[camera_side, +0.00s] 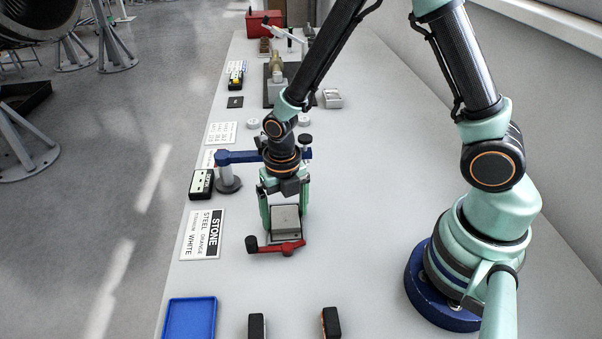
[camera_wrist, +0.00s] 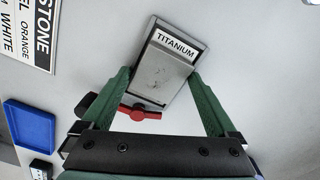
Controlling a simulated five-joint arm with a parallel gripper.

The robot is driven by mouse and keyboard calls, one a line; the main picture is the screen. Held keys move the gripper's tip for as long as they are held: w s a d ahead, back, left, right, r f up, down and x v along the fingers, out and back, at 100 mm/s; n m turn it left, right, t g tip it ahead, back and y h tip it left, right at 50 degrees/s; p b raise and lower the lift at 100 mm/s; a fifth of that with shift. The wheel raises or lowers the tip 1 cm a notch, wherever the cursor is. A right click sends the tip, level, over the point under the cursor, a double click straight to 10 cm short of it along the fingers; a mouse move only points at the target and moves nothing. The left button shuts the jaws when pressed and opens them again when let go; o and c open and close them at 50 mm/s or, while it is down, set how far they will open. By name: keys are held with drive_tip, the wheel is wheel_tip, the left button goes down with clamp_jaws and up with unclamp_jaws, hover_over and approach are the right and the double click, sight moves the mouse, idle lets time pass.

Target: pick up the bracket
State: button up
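A grey, block-like metal piece that I take for the bracket (camera_side: 285,220) sits on a flat plate marked TITANIUM (camera_wrist: 174,45). The piece also shows in the wrist view (camera_wrist: 158,72). My gripper (camera_side: 285,224) points down over it, with one green finger on each side. In the wrist view my gripper (camera_wrist: 157,74) is spread wide, its fingertips by the piece's two sides. The fingers look apart from it, but contact at the right fingertip is hard to tell. A red-handled clamp (camera_side: 283,247) with a black knob lies at the plate's near edge.
A blue tray (camera_side: 190,318) and two black blocks (camera_side: 257,326) stand at the near end. A STONE/STEEL sign (camera_side: 203,234) lies left. A blue-armed stand (camera_side: 229,180) rises close behind my gripper. Table right of the plate is clear up to my base.

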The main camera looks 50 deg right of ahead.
clamp_jaws()
drive_tip(key=shift+r, duration=0.2)
